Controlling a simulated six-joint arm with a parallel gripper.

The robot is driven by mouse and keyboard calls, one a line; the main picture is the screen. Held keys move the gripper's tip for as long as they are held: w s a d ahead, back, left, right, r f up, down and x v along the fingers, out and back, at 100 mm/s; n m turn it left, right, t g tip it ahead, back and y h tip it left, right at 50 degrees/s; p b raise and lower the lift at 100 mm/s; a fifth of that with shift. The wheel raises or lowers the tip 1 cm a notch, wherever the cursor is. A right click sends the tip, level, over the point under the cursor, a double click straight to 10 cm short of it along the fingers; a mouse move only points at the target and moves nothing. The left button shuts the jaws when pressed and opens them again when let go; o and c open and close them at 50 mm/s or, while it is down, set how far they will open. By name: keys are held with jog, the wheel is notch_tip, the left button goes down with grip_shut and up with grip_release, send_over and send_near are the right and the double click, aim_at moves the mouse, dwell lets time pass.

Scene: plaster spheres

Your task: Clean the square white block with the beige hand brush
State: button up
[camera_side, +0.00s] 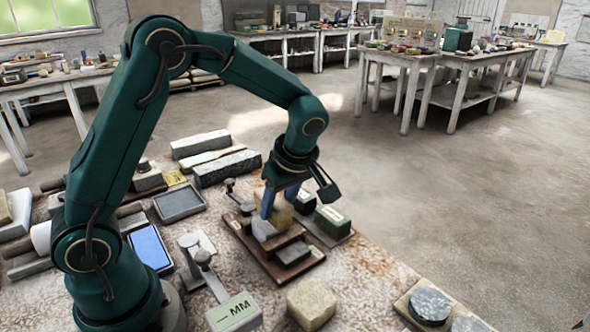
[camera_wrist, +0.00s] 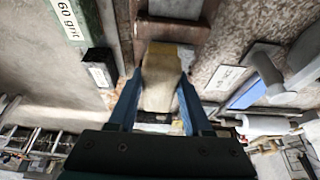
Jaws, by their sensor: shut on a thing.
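My gripper (camera_side: 278,203) has its blue fingers shut on a beige blocky thing (camera_side: 284,210), over a dark wooden rack (camera_side: 256,259). In the wrist view my gripper (camera_wrist: 160,85) has one finger on each side of this beige thing (camera_wrist: 160,72). I cannot make out bristles on it, so I cannot tell whether it is the brush. A cream, roughly cubic block (camera_side: 311,303) sits apart on the speckled bench at the front. I cannot tell for sure whether it is the square white block.
A dark green block (camera_side: 331,221) stands right of the rack, and a grey block (camera_side: 292,253) lies in it. A metal stand labelled MM (camera_side: 234,312) is in front, with a blue pad (camera_side: 150,248) to its left. Long stone bars (camera_side: 227,168) lie behind. Bench around the cream block is mostly clear.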

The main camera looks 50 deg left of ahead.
aim_at(286, 225)
jog(key=shift+a, duration=0.25)
jog(key=shift+d, duration=0.15)
jog(key=shift+d, duration=2.05)
jog(key=shift+a+r, duration=0.75)
jog(key=shift+a, duration=0.35)
